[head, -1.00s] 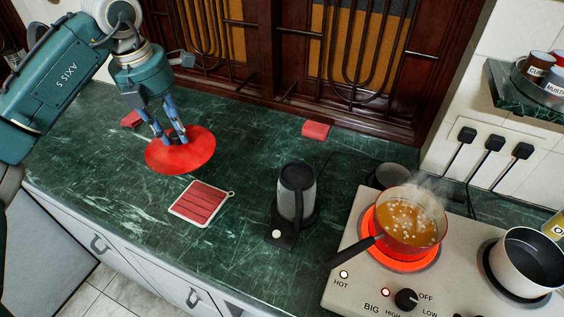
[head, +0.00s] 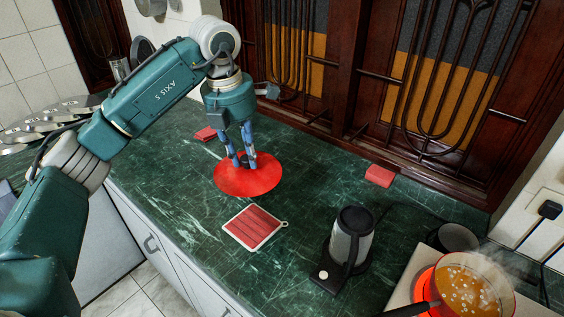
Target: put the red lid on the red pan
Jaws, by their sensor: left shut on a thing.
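The red lid (head: 262,183) is a flat red disc at the middle of the green counter. My left gripper (head: 245,163) comes down from above and is shut on the lid's knob, which its fingers mostly hide. I cannot tell whether the lid touches the counter. The red pan (head: 473,290) stands on the glowing burner at the lower right, with bubbling orange liquid and steam. My right gripper is not in view.
A kettle (head: 352,238) on its base stands between lid and pan. Red blocks (head: 380,175) and (head: 205,133) lie near the back. A dark round container (head: 457,237) stands behind the stove (head: 405,290).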

